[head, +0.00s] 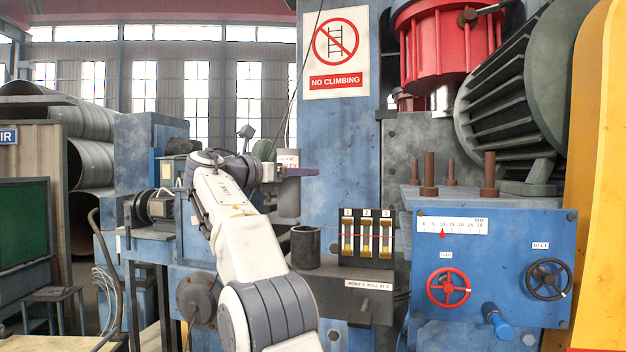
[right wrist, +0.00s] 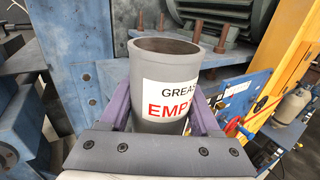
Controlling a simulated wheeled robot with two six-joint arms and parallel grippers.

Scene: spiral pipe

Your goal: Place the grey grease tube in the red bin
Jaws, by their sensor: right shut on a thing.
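The grey grease tube (right wrist: 113,105) is an open-topped cylinder with a white label reading "GREASE" and "EMPTY" in part. It stands roughly upright between the purple fingers of my right gripper (right wrist: 162,100), which is shut on it. In the head view my right gripper (head: 290,173) holds the tube (head: 288,203) in front of the blue machine column, up and left of the gauge block. My left gripper is not in view. I see no red bin in either view.
A dark grey cup (head: 305,246) stands on a dark shelf (head: 335,285) beside a block with three gauges (head: 367,238). A blue control box (head: 490,260) with handwheels is at the right. A blue column (head: 340,140) rises behind the gripper. Large pipes (head: 88,120) lie at the left.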

